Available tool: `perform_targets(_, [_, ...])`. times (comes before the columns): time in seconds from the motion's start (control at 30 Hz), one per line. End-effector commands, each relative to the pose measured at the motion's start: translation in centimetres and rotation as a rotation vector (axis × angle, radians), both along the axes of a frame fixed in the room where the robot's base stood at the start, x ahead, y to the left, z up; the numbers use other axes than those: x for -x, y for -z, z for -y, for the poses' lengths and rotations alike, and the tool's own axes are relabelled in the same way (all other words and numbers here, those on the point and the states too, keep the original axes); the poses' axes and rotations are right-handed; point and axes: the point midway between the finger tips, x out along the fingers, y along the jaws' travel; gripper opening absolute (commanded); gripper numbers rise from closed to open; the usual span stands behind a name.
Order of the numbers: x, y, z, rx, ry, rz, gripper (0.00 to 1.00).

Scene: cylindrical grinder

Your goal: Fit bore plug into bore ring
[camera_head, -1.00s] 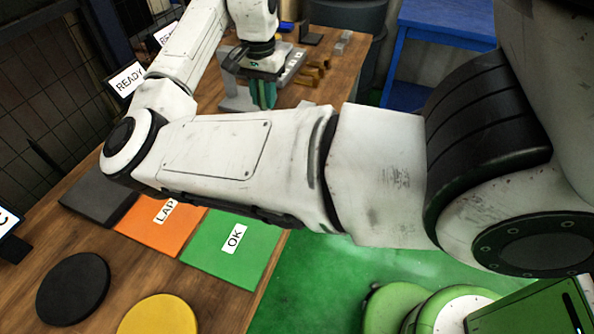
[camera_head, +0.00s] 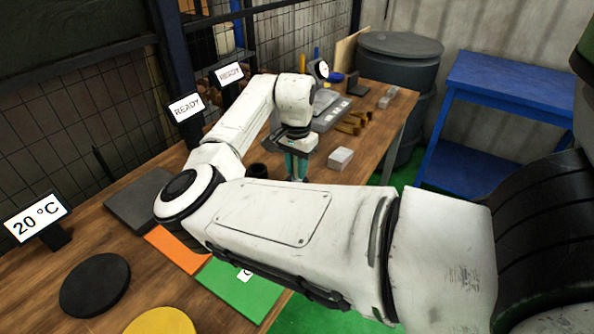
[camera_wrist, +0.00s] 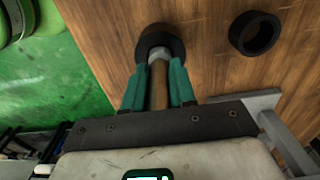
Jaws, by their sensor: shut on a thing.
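In the wrist view my gripper (camera_wrist: 158,88) has its teal fingers closed on the bore plug (camera_wrist: 158,90), which has a brown handle and a grey metal end. The metal end lies across the opening of a thick black ring (camera_wrist: 152,36); I cannot tell whether it is inside the ring or above it. The plug is not clear there.
The wooden table (camera_head: 130,220) carries a grey fixture (camera_head: 328,112), brown pieces (camera_head: 350,124) and a pale block (camera_head: 340,159) near my gripper. Green (camera_head: 238,290) and orange (camera_head: 172,247) mats and a black disc (camera_head: 95,285) lie nearer. A blue bench (camera_head: 500,90) stands right.

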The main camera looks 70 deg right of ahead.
Motion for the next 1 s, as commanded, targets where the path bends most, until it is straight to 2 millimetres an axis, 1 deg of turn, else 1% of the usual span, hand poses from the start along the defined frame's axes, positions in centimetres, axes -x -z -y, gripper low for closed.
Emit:
perform_targets(0.03, [0.0,0.6,0.0,0.0,-0.001,-0.001,0.0])
perform_targets(0.1, [0.0,1.3,0.0,0.001,0.0,-0.001,0.0])
perform_targets(0.47, [0.1,1.6,0.0,0.001,0.0,-0.002,0.0])
perform_targets(0.5, [0.1,1.7,0.0,0.001,0.001,-0.002,0.28])
perform_targets(0.7, [0.0,1.6,0.0,0.0,0.001,-0.001,0.47])
perform_targets(0.73, [0.0,1.6,0.0,0.0,0.001,-0.001,0.5])
perform_targets(0.77, [0.0,1.6,0.0,0.0,0.001,-0.001,0.51])
perform_targets(1.0, [0.0,1.5,0.0,0.0,0.001,0.0,0.51])
